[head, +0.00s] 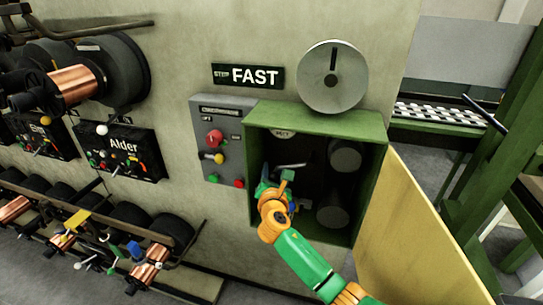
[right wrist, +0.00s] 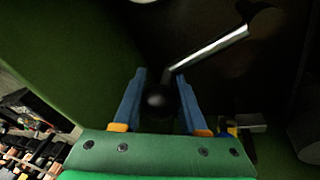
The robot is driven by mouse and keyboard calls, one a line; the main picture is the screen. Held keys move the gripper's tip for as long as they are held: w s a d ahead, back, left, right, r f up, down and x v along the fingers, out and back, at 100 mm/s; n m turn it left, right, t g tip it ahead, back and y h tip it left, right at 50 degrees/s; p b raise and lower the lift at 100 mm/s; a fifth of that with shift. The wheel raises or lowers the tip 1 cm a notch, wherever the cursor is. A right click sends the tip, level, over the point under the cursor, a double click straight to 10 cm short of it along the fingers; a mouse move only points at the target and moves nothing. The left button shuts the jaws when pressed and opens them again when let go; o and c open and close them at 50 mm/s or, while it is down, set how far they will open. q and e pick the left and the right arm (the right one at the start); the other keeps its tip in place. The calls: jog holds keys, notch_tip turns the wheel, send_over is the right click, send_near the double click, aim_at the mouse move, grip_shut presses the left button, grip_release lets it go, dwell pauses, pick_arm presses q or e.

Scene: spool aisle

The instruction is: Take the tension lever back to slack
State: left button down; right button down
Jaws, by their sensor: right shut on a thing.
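The tension lever (right wrist: 210,50) is a silver rod with a black ball knob (right wrist: 156,99) in the right wrist view. It also shows as a short light bar (head: 291,166) inside the open green box (head: 320,121) in the head view. My right gripper (head: 272,184) reaches into the left part of the box. In the right wrist view its blue fingers (right wrist: 160,80) stand on both sides of the knob and are shut on it. The rod runs up and right from the fingers. Its pivot is in shadow. My left gripper is not in view.
Two dark cylinders (head: 345,155) sit in the right of the box. A yellow door (head: 410,235) hangs open at right. A grey control panel (head: 225,140) with knobs adjoins the box's left. A "FAST" sign (head: 248,76) and round dial (head: 332,77) are above. Spool racks (head: 110,70) stand at left.

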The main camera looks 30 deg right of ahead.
jog(key=shift+s+d+f+n+g+p, duration=0.2)
jog(key=shift+s+f+n+p, duration=0.05)
jog(key=shift+f+n+p, duration=0.35)
jog(key=shift+s+d+f+n+g+p, duration=0.15)
jog(key=shift+s+f+n+g+p, duration=0.05)
jog(key=shift+f+n+p, duration=0.35)
jog(key=shift+c, duration=2.3)
grip_release()
jog(key=shift+r, duration=0.1)
jog(key=p+v, duration=0.5)
jog(key=v, duration=0.2)
